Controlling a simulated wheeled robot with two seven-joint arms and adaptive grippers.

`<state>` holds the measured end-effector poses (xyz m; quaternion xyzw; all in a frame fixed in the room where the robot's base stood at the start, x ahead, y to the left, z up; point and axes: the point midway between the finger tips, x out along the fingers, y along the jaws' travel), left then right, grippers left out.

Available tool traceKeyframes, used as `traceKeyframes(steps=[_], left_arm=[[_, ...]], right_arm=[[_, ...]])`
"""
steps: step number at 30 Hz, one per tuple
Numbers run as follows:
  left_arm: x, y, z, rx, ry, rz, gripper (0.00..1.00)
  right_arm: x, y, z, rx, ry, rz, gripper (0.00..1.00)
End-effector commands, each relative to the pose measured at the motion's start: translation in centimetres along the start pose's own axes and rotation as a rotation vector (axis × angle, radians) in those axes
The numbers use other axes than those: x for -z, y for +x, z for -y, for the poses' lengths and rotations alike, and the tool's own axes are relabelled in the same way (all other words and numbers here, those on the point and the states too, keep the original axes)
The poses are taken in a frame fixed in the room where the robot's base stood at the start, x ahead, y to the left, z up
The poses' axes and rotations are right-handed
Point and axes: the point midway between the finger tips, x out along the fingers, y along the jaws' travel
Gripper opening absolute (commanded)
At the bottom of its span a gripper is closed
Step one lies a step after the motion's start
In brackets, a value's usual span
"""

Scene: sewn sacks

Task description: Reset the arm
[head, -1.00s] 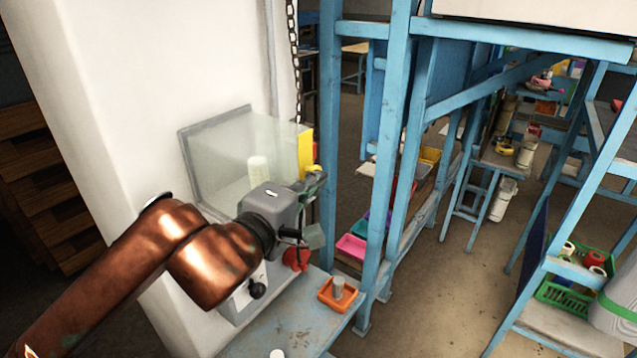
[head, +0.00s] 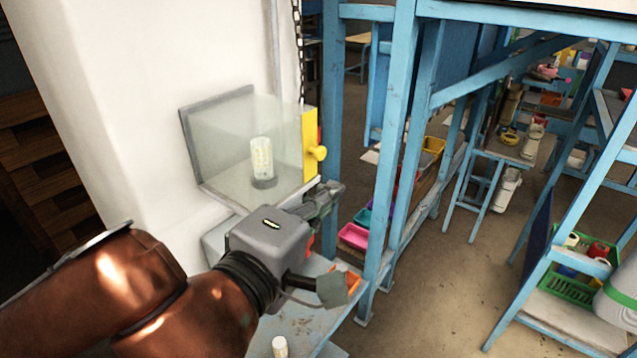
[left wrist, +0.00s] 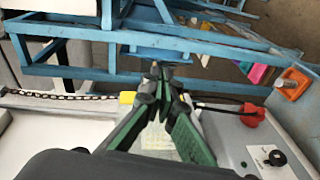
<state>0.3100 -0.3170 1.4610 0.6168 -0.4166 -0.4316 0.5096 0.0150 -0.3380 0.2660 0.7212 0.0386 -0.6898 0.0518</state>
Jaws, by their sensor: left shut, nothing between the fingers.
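My left gripper (head: 332,193) is shut and empty, its fingers pointing away to the right. It hangs in front of the lower right corner of a clear case (head: 218,150) on the white wall. The left wrist view shows its green-edged fingers (left wrist: 160,78) with their tips together. The case holds an upright pale cylinder (head: 262,158) and has a yellow side panel (head: 310,140) with a round knob. My right gripper is not in view.
Below my left arm is a blue bench (head: 310,325) with a white-topped cylinder (head: 280,346). An orange tray (left wrist: 293,83) and a red knob (left wrist: 252,115) show in the left wrist view. Blue posts (head: 395,130) stand close right of the gripper. Open floor (head: 450,290) lies beyond.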

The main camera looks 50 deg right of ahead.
Motion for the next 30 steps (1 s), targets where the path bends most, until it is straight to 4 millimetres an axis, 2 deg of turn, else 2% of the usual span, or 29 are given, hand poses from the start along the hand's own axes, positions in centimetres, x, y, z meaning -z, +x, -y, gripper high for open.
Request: traceKeyframes(steps=[12, 17, 20, 24, 26, 28, 30], left_arm=[[-0.7, -0.7, 0.0, 0.0, -0.008, 0.006, 0.0], [-1.7, -1.4, 1.3, -0.01, -0.146, 0.118, 0.0], [-2.9, -3.0, 1.9, -0.041, -0.344, 0.268, 0.0], [-3.1, -7.0, 1.0, -0.129, -0.692, 0.499, 0.0], [-2.2, -9.1, 0.2, -0.181, -0.845, 0.589, 0.0], [-0.5, -11.7, -0.7, -0.251, -1.025, 0.687, 0.0], [2.1, -14.5, -1.5, -0.335, -1.206, 0.778, 0.0]], right_arm=[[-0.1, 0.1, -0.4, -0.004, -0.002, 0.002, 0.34], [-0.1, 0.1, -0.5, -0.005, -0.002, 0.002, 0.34], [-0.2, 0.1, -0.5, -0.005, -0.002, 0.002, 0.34], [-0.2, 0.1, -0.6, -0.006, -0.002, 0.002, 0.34], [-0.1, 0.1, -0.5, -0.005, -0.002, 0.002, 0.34], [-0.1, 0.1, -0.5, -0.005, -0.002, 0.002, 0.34], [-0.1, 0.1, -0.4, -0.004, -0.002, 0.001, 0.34]])
